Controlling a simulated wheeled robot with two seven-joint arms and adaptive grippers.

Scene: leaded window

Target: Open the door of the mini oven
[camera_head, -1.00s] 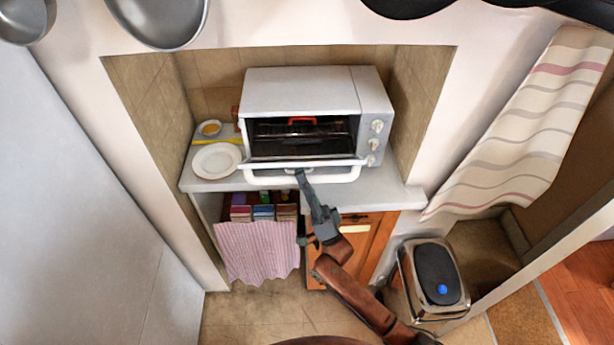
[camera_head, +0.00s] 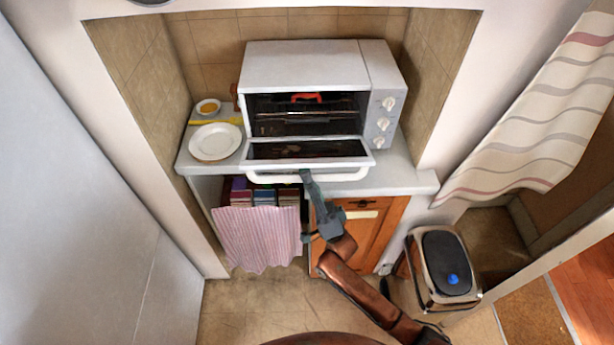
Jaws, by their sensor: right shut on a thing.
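The white mini oven (camera_head: 303,66) stands on the counter in the niche. Its door (camera_head: 340,150) is hinged at the bottom and tilted down toward me, well open, with the dark interior showing. A red-handled thing (camera_head: 306,97) and a wire rack show inside. The white door handle (camera_head: 270,178) runs along the door's front edge. My left gripper is not in view.
A white plate (camera_head: 215,142) and a small bowl (camera_head: 207,107) sit on the counter (camera_head: 405,178) left of the oven. Below are a striped curtain (camera_head: 258,238) and a wooden cabinet (camera_head: 372,230). A pedal bin (camera_head: 447,265) stands at the right.

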